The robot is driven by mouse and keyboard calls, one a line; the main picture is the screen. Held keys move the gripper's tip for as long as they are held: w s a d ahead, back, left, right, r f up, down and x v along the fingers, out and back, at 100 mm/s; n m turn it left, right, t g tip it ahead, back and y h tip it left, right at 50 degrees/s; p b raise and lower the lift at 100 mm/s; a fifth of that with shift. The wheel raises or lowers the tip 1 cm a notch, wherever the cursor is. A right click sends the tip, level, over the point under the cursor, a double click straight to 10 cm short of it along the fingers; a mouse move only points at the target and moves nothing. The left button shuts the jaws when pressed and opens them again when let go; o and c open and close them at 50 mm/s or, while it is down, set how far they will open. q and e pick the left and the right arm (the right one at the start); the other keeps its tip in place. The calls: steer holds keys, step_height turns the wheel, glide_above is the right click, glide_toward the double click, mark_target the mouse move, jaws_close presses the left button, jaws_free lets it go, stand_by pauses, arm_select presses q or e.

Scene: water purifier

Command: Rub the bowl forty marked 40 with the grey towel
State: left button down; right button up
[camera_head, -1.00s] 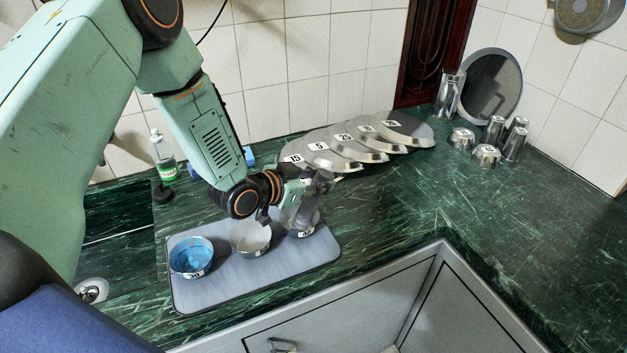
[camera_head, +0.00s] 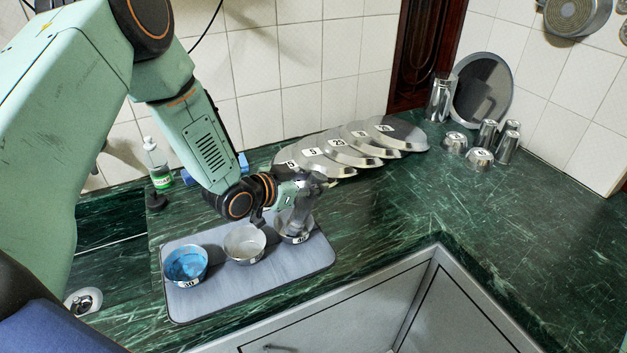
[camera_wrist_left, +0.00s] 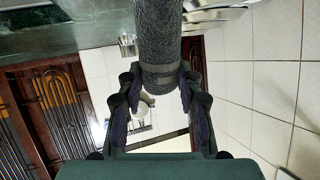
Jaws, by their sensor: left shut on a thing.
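Bowl forty (camera_head: 300,239), a small metal bowl labelled 40, stands at the right end of the row on the grey mat (camera_head: 250,288). My left gripper (camera_head: 306,188) is above it, shut on the grey towel (camera_head: 299,217). The towel hangs down to the bowl and hides part of its inside; I cannot tell exactly where it touches. In the left wrist view the towel (camera_wrist_left: 160,45) is a dark, rough-textured roll between the fingers. My right gripper is not in view.
A plain-looking metal bowl (camera_head: 245,246) and a bowl labelled 30 with blue inside (camera_head: 186,267) stand to the left. Upturned metal cups (camera_head: 487,133) stand at the back right. The right counter is clear.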

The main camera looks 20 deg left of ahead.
arm_select(q)
steer(key=shift+s+a, duration=0.15)
steer(key=shift+s, duration=0.05)
step_height(320, 180, up, 9)
steer(key=p, duration=0.8)
steer(key=shift+r, duration=0.15)
stand_by(0.4)
steer(key=shift+w, duration=0.1)
stand_by(0.4)
